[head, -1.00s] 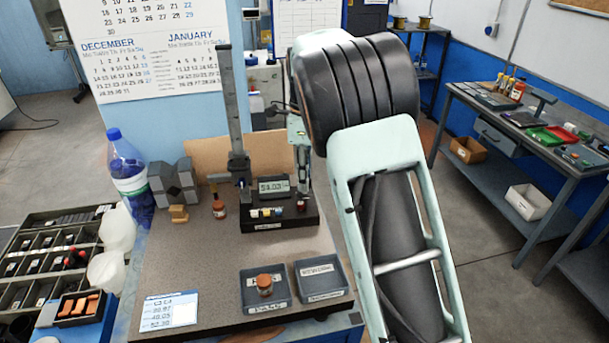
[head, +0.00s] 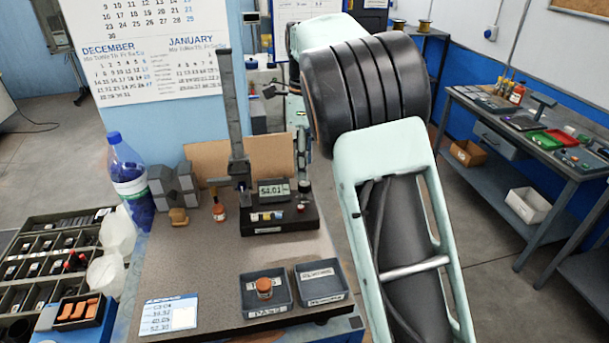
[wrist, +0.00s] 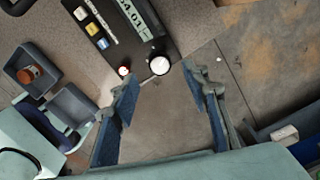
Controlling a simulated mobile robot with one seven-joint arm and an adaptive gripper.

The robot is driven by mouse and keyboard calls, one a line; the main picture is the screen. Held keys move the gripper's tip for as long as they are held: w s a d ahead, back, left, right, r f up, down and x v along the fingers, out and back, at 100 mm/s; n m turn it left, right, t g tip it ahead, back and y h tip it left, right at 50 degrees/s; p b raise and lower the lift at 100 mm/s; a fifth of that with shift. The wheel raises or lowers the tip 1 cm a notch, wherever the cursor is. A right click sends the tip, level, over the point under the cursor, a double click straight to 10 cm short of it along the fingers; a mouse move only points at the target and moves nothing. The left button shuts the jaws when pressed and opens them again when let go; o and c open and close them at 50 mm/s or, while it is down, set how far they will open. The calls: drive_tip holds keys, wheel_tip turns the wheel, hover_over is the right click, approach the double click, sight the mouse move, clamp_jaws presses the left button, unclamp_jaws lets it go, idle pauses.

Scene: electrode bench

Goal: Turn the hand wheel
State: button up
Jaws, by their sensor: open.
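The gauge stand (head: 278,221) is on the bench with a tall column and a lit display. A round, pale-topped wheel with a dark rim is at the end of its base; I take it for the hand wheel (wrist: 159,65). A short rod shows at its lower left. In the head view the wheel (head: 304,186) is small and partly unclear. My gripper (wrist: 163,74) is open and empty. Its blue-padded fingers are on either side of the wheel in the wrist picture, tips near it. I cannot tell the height gap or any contact.
A red button (wrist: 124,71) is beside the wheel on the base. Two grey trays stand at the bench front; the left tray (head: 284,308) holds an orange-capped jar (head: 264,288). A blue-capped bottle (head: 129,180) and grey blocks (head: 172,186) are at left.

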sight(305, 183)
wheel_tip(305, 183, up, 7)
idle(0.3)
drive_tip(key=shift+f, duration=0.1)
